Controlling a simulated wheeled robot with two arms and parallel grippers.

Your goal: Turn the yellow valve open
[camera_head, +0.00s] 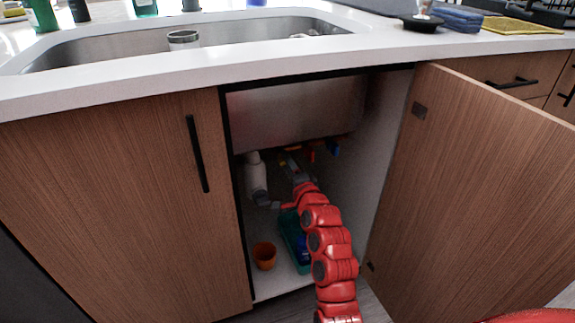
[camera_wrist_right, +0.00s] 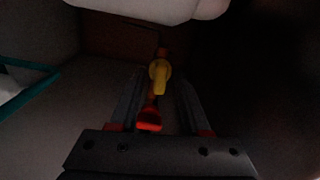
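The yellow valve (camera_wrist_right: 159,74) shows in the right wrist view, on a pipe near the dim back of the cabinet. A red part (camera_wrist_right: 149,120) lies nearer the camera, between the fingers. My right gripper (camera_wrist_right: 160,82) is open, with one finger on each side of the valve in this view; I cannot tell whether either finger touches it. In the head view my right arm reaches into the open cabinet, with the right gripper (camera_head: 291,166) under the sink basin. The valve is too small and dark to make out surely there. My left gripper is not in view.
A white drain pipe (camera_head: 255,176) hangs left of my right gripper. A teal caddy (camera_head: 290,228) and an orange cup (camera_head: 264,256) stand on the cabinet floor. The right door (camera_head: 480,180) is open; the left door (camera_head: 130,200) is shut. The steel basin (camera_head: 290,115) hangs above.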

